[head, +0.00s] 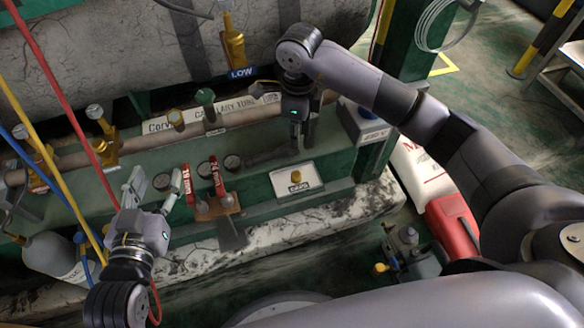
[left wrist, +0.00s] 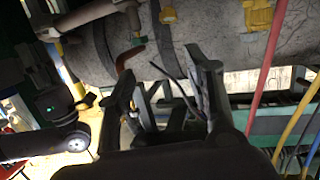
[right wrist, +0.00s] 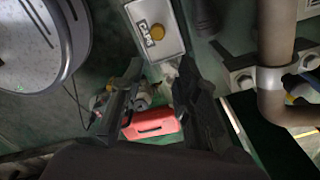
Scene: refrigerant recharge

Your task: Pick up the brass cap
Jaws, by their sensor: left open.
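A small brass cap (head: 296,176) stands on a white tray labelled CAPS (head: 308,188) on the green bench. Both also show in the right wrist view, the cap (right wrist: 157,32) near the top centre on the tray (right wrist: 171,47). My right gripper (head: 297,142) hangs above and behind the tray in the head view, apart from the cap. Its fingers (right wrist: 160,68) are spread with nothing between them. My left gripper (head: 152,184) is open and empty at the bench's left part. In the left wrist view its fingers (left wrist: 164,68) are apart, facing the large grey tank.
Red-handled valves (head: 216,178) on a brown block stand left of the tray. A pipe with brass fittings (head: 177,119) runs behind. Red, yellow and blue hoses (head: 60,95) hang at the left. A red container (head: 452,218) stands on the floor at right.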

